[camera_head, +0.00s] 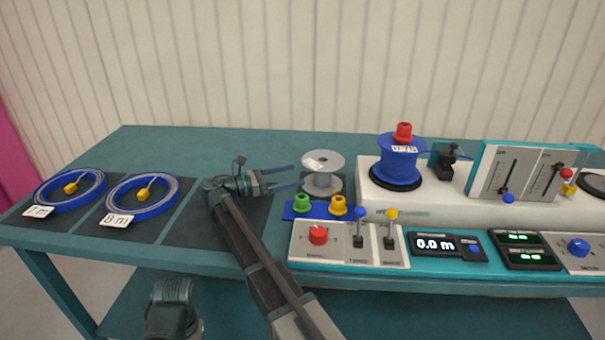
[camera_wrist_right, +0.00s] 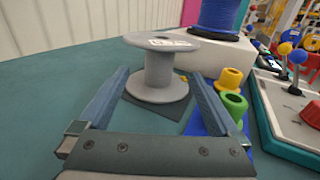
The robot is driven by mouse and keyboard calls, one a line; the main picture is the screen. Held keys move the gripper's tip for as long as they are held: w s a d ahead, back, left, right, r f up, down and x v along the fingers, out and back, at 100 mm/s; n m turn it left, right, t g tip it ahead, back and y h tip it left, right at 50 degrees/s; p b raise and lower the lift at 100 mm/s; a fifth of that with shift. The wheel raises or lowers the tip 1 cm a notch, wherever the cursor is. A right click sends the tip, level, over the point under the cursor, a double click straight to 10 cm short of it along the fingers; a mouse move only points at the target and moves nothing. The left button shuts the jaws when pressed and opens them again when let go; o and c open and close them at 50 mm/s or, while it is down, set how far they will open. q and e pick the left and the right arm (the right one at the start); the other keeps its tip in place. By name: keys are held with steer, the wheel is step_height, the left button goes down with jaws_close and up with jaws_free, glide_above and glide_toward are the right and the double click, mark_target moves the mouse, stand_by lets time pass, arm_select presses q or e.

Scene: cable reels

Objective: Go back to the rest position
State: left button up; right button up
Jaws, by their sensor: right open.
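My right gripper (camera_head: 294,176) is open over the table, with its two fingers pointing right towards an empty grey spool (camera_head: 322,173). In the right wrist view the spool (camera_wrist_right: 159,68) stands upright on a dark mat, just ahead of the open fingers (camera_wrist_right: 159,78), with a white label on its top flange. Nothing is held between the fingers. I do not see my left gripper; a dark part at the bottom left of the head view looks like part of my own body.
Two blue cable coils (camera_head: 69,190) (camera_head: 142,197) lie on dark mats at the left. Green and yellow plugs (camera_head: 302,203) (camera_head: 338,206) sit close to the spool. A control panel (camera_head: 345,255) and a blue reel (camera_head: 398,166) stand to the right. The back left table (camera_head: 190,148) is clear.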

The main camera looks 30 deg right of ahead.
steer(key=shift+a, duration=0.4)
